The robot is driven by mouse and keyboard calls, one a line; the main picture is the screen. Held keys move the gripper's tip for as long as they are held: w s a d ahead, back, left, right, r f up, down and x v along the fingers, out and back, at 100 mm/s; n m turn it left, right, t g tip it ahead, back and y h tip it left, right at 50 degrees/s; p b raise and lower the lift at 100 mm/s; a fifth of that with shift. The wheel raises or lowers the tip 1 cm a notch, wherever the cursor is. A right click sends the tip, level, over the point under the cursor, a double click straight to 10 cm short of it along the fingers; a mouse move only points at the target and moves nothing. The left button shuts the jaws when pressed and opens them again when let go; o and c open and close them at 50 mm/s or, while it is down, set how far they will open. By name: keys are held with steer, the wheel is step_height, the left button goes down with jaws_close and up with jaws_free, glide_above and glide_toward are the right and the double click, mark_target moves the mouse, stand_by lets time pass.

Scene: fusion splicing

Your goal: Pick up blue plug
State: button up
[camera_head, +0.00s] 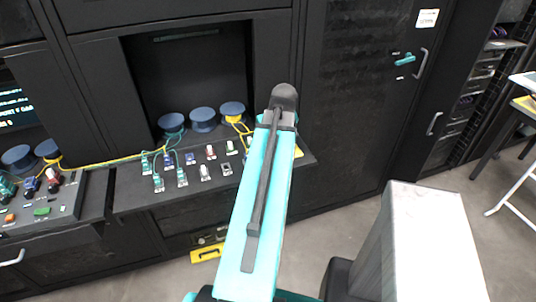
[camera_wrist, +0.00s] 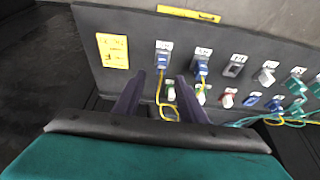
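In the wrist view a blue plug (camera_wrist: 163,59) with a yellow cable sits in the upper row of a dark panel (camera_wrist: 140,25). A second blue plug (camera_wrist: 201,68), also with a yellow cable, sits just right of it. My gripper (camera_wrist: 160,76) is open, its two dark fingers apart and pointing at the panel. The first blue plug shows between and just beyond the fingertips; I see no grip on it. The second lies just beyond the right fingertip. In the head view my arm hides the gripper and part of the panel.
Red (camera_wrist: 228,98), green and other blue plugs (camera_wrist: 252,99) stand close by on the panel. A yellow label (camera_wrist: 113,50) is at left. In the head view, blue spools (camera_head: 203,115) sit behind the panel (camera_head: 135,196), with loose yellow and teal cables.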

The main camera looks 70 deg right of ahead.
steer(key=shift+w+d+f, duration=0.15)
steer(key=shift+f, duration=0.4)
steer(key=shift+x, duration=2.65)
steer(key=shift+w, duration=0.15)
steer(key=shift+r, duration=0.1)
steer(key=shift+c, duration=0.5)
jaws_close()
